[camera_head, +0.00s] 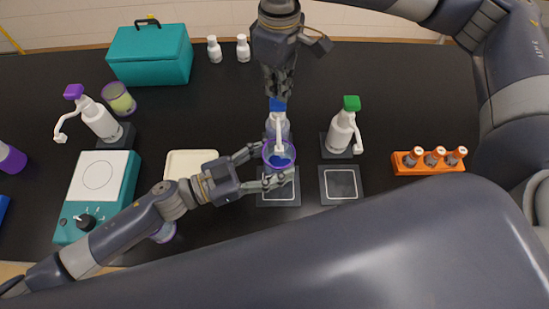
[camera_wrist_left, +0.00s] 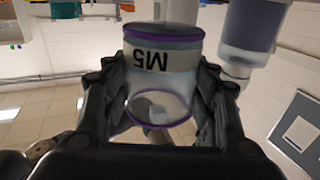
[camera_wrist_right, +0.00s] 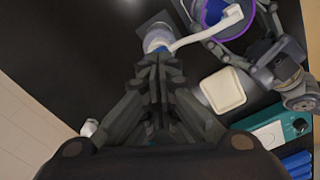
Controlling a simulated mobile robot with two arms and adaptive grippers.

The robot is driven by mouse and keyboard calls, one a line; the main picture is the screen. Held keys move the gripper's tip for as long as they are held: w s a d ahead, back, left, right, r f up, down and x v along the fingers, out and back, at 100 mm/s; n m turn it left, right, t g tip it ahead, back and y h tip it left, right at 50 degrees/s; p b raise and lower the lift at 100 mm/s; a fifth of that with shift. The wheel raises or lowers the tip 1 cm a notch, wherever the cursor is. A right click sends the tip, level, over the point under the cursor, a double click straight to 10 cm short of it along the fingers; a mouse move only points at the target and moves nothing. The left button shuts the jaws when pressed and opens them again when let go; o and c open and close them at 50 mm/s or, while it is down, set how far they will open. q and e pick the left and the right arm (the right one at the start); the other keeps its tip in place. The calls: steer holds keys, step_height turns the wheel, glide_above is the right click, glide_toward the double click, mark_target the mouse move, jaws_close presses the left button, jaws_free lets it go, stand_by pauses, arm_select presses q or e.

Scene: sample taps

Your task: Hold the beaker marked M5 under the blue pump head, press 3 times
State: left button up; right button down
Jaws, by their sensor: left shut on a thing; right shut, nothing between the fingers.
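The beaker marked M5 (camera_head: 266,148) is clear with a purple rim and shows blue inside. My left gripper (camera_head: 277,165) is shut around it, and the left wrist view shows the beaker's M5 label (camera_wrist_left: 151,60) upside down. The beaker is under the spout of the blue pump head (camera_head: 278,104), above the mat in front of that bottle. My right gripper (camera_head: 278,93) is shut and empty, its fingertips right over the blue pump head. The right wrist view also shows the fingertips (camera_wrist_right: 158,68) at the blue head; whether they touch it is unclear.
A green-headed pump bottle (camera_head: 341,132) stands to the right, and a purple-headed one (camera_head: 98,117) to the left. An orange rack (camera_head: 428,169) holds brown bottles. A pale tray (camera_head: 190,161) and a teal hotplate (camera_head: 97,190) lie near my left arm.

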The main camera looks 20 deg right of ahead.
stand_by(0.6)
steer(key=shift+r, duration=2.5)
